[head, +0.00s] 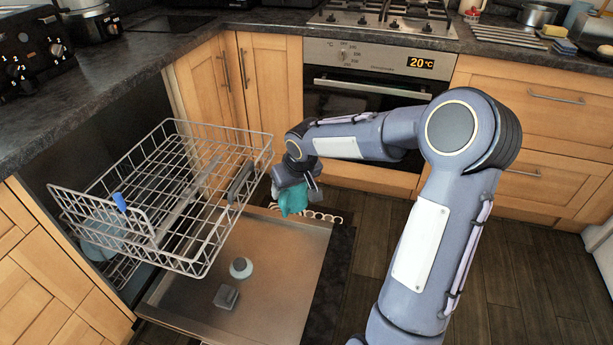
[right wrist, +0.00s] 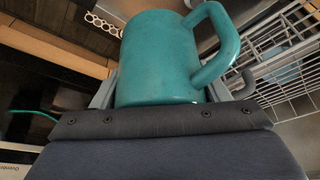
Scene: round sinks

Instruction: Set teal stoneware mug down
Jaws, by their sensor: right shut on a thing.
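The teal stoneware mug (head: 292,200) is held by my right gripper (head: 297,187), out beyond the right edge of the upper dishwasher rack (head: 205,262) and above the far right corner of the open door. In the right wrist view the mug (right wrist: 160,55) fills the middle, between the grey fingers (right wrist: 160,95), with its handle toward the upper right. The fingers are shut on it. The mug's far side is hidden. My left gripper is not in view.
The open dishwasher door (head: 285,265) lies flat below. The wire rack is pulled out above it, with a blue clip (head: 120,202) on its side. The oven (head: 370,80) stands behind. The dark counter (head: 170,45) runs along the left and back. The floor to the right is clear.

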